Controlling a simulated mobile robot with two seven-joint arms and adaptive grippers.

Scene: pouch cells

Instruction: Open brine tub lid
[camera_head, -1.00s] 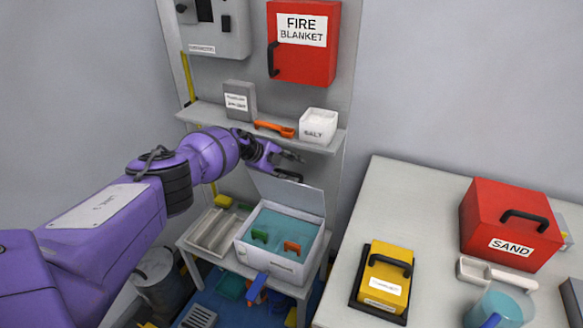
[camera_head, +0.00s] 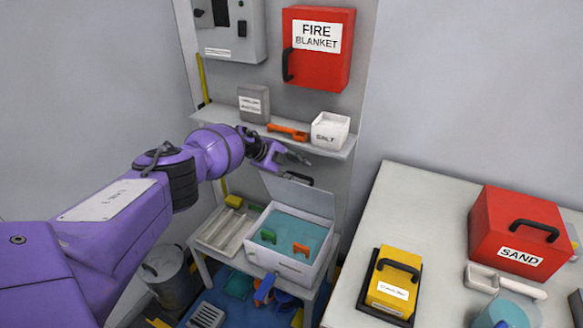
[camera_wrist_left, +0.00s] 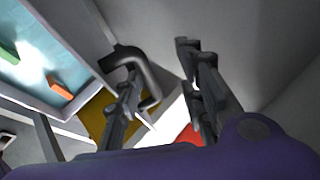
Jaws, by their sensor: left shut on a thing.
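The white brine tub (camera_head: 283,263) stands on a low table, with blue-green liquid, a green piece (camera_head: 268,236) and an orange piece (camera_head: 300,249) inside. Its pale grey lid (camera_head: 308,200) stands raised at the tub's back edge, so the tub is open. My left gripper (camera_head: 296,167) is at the lid's top edge, shut on the black lid handle (camera_head: 298,181). In the left wrist view the handle (camera_wrist_left: 150,72) is beside the left finger of the gripper (camera_wrist_left: 162,75); the contact is partly hidden. My right gripper is not in view.
A shelf (camera_head: 220,116) with a salt box (camera_head: 330,131) and an orange handle (camera_head: 287,131) is just above my left gripper. A grey ribbed tray (camera_head: 226,230) sits left of the tub. A right-hand table (camera_head: 410,205) holds a red sand box (camera_head: 515,232) and a yellow box (camera_head: 393,283).

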